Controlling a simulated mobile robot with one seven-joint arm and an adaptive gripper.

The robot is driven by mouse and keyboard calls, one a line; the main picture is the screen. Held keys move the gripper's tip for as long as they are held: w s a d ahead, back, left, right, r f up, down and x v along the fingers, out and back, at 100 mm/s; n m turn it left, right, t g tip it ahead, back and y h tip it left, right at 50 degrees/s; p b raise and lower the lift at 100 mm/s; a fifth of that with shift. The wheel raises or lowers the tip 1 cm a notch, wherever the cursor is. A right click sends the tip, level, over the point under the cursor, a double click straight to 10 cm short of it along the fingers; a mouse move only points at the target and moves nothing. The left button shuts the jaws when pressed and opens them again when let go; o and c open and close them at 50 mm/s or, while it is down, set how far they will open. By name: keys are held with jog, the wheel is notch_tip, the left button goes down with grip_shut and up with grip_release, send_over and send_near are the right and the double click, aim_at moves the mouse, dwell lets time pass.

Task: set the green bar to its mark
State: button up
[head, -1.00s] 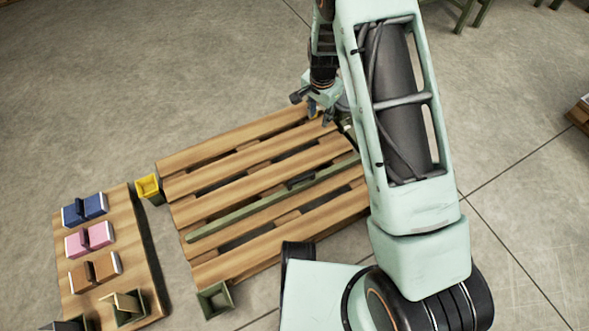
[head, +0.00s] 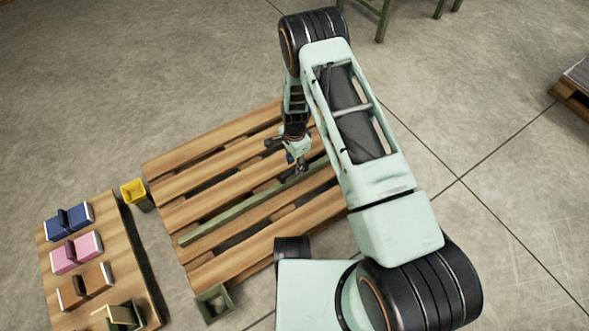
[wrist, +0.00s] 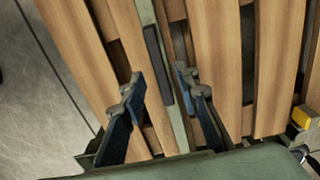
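The green bar (head: 225,217) lies slantwise across the slats of a wooden pallet in the head view. In the wrist view the bar (wrist: 174,112) runs up the picture with a dark grip (wrist: 155,62) on it. My gripper (head: 298,167) is low above the bar around its grip in the head view. In the wrist view my gripper (wrist: 160,77) is open, its two fingers apart on either side of the bar, with nothing held. Whether the fingers reach down to the bar's level cannot be told. I cannot pick out the bar's mark.
The wooden pallet (head: 188,182) fills the middle floor. A wooden board (head: 117,259) with blue, pink and brown blocks is further left. Open floor lies beyond.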

jog(key=shift+f, duration=1.15)
grip_shut()
